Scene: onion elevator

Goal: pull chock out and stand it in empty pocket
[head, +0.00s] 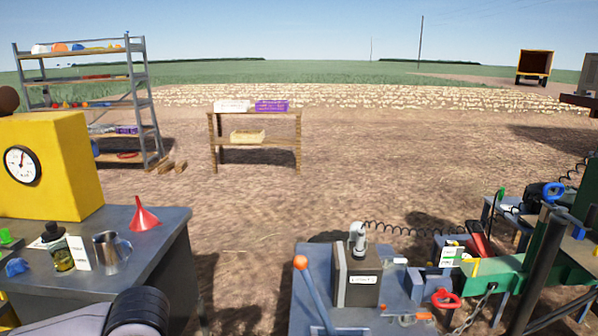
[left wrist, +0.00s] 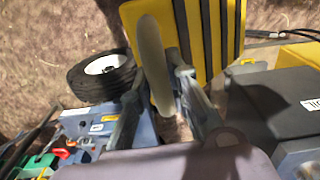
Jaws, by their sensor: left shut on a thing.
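In the left wrist view a yellow block with dark stripes (left wrist: 215,35), which looks like the chock, fills the upper middle beside a black wheel with a white hub (left wrist: 104,74). A pale rounded bar (left wrist: 154,55), seemingly its handle, stands in front of it. My left gripper (left wrist: 157,85) is shut on this bar, one finger on each side. Whether the chock touches the wheel or the ground cannot be told. The chock and this gripper's fingers are not seen in the head view. I cannot make out an empty pocket. My right gripper is not in view.
In the head view, a bench (head: 160,245) with a yellow cabinet (head: 50,165) stands left. A blue-grey table (head: 310,290) holding a dark box (head: 357,277) stands ahead, with green machinery (head: 500,275) to its right. A shelf rack (head: 150,105) and crate stand (head: 215,150) are farther off, with bare soil between.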

